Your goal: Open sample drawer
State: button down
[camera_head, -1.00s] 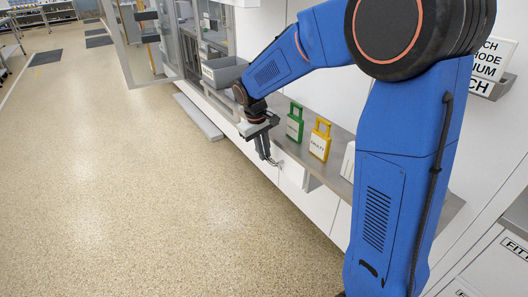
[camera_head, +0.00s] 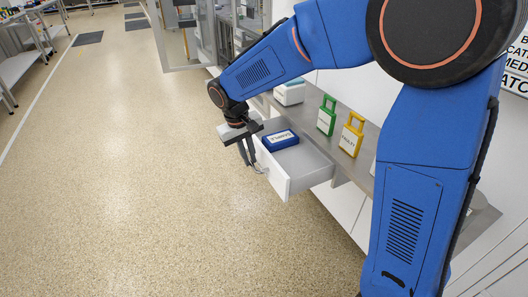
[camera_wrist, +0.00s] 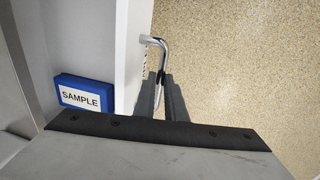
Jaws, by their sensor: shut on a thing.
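The white sample drawer (camera_head: 284,180) stands pulled out from under the grey counter in the head view. A blue box (camera_head: 280,140) with a white label lies inside it. The wrist view shows the blue box (camera_wrist: 83,95) with its label reading SAMPLE, left of the drawer's front panel (camera_wrist: 133,50). My gripper (camera_head: 250,165) is at the outer side of the drawer front. In the wrist view my gripper (camera_wrist: 161,85) has its fingers closed on the silver bar handle (camera_wrist: 158,44).
A green tag-shaped block (camera_head: 326,117) and a yellow one (camera_head: 351,137) stand on the grey counter (camera_head: 400,172). A white box (camera_head: 289,94) sits farther back. A glass-door cabinet (camera_head: 180,35) stands beyond. The speckled floor (camera_head: 130,190) left of the drawer is clear.

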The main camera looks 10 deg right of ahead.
jog(key=shift+s+a, duration=0.2)
jog(key=shift+a, duration=0.4)
jog(key=shift+s+a, duration=0.15)
jog(key=shift+a, duration=0.45)
jog(key=c, duration=1.8)
grip_release()
jog(key=a+r, duration=0.1)
jog(key=r, duration=0.4)
jog(key=a+r, duration=0.1)
jog(key=r, duration=0.5)
jog(key=s+a+r, duration=0.1)
jog(key=r, duration=0.5)
